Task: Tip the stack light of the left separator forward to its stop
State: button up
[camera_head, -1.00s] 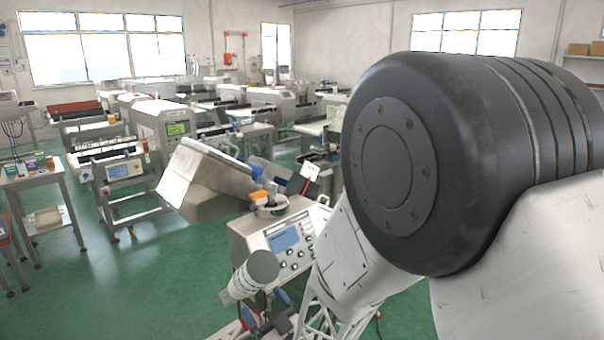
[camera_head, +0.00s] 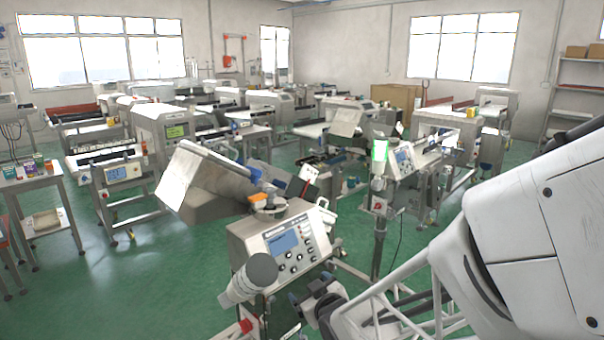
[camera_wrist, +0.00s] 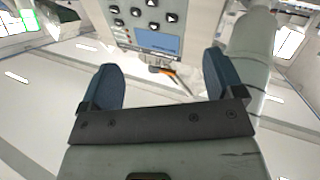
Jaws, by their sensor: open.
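The left separator (camera_head: 258,243) is the near machine with a blue screen and round buttons. Its stack light (camera_head: 246,281) is a pale, unlit cylinder with a grey cap, in front of the panel's lower left. It looks slanted in the head view, but its real tilt is hard to judge. My gripper (camera_head: 308,288) is right of the stack light, below the panel, apart from it. In the wrist view the blue fingers of my gripper (camera_wrist: 160,75) are spread with nothing between them. The panel is beyond them, and a pale cylinder, likely the stack light (camera_wrist: 252,42), is outside the right finger.
A second separator (camera_head: 405,160) with a lit green stack light (camera_head: 380,150) stands behind to the right. A tilted metal chute (camera_head: 205,180) adjoins the left separator. A side table (camera_head: 35,180) with small boxes is at the left. Green floor is open between.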

jog(key=s+d+r+m+g+h, duration=0.2)
jog(key=s+d, duration=0.3)
jog(key=s, duration=0.3)
jog(key=s+d+r+m+g+h, duration=0.2)
jog(key=s+d+r+g, duration=0.3)
jog(key=s, duration=0.4)
jog(key=s+d+r+m+g+h, duration=0.1)
jog(key=s+d+r+m+g, duration=0.2)
jog(key=s+d, duration=0.3)
jog(key=s+m+g, duration=0.1)
jog(key=s, duration=0.2)
jog(key=shift+d+r+h, duration=0.15)
jog(key=shift+r+h, duration=0.1)
jog(key=shift+h, duration=0.15)
jog(key=shift+w, duration=0.1)
dwell(1.0)
